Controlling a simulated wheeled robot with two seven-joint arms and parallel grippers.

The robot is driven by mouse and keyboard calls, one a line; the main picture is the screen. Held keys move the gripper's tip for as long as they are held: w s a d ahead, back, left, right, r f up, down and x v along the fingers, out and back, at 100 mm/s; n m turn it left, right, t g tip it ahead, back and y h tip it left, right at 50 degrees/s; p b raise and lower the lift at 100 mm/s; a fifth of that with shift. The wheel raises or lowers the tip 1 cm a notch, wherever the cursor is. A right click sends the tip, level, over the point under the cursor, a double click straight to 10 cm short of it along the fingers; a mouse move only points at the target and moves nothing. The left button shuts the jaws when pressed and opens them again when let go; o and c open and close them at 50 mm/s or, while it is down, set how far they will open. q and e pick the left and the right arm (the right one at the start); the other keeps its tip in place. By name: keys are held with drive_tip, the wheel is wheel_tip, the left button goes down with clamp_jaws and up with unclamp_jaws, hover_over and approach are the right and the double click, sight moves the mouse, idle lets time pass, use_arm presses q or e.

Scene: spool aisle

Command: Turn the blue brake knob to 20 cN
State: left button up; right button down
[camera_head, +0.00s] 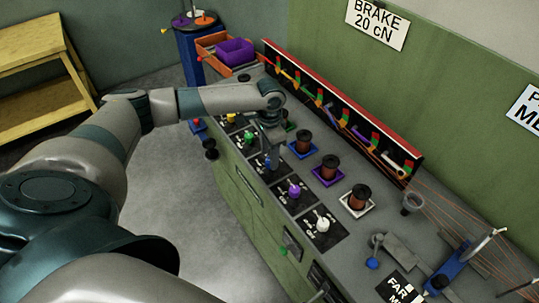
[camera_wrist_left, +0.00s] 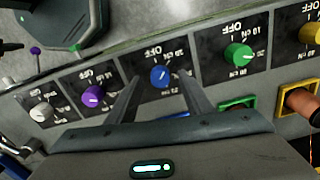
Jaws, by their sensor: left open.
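The blue brake knob (camera_wrist_left: 159,76) sits on a black dial plate marked OFF and cN values, which appear upside down in the left wrist view. A pale pointer line shows on the knob, but I cannot tell which mark it meets. My left gripper (camera_wrist_left: 160,88) is open, with one finger on each side of the blue knob in this view; I cannot tell whether they touch it. My right gripper is not in view.
Purple (camera_wrist_left: 92,97), white (camera_wrist_left: 41,112), green (camera_wrist_left: 238,54) and yellow (camera_wrist_left: 311,32) knobs flank the blue one. Copper spools (camera_head: 330,167) stand behind the row. A red-topped gauge rail (camera_head: 345,113) runs along the back. The wall sign (camera_head: 377,22) reads BRAKE 20 cN.

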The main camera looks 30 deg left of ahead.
use_arm(q)
drive_tip(key=shift+f, duration=0.95)
drive_tip(key=c, duration=1.1)
drive_tip(key=shift+o, duration=0.2)
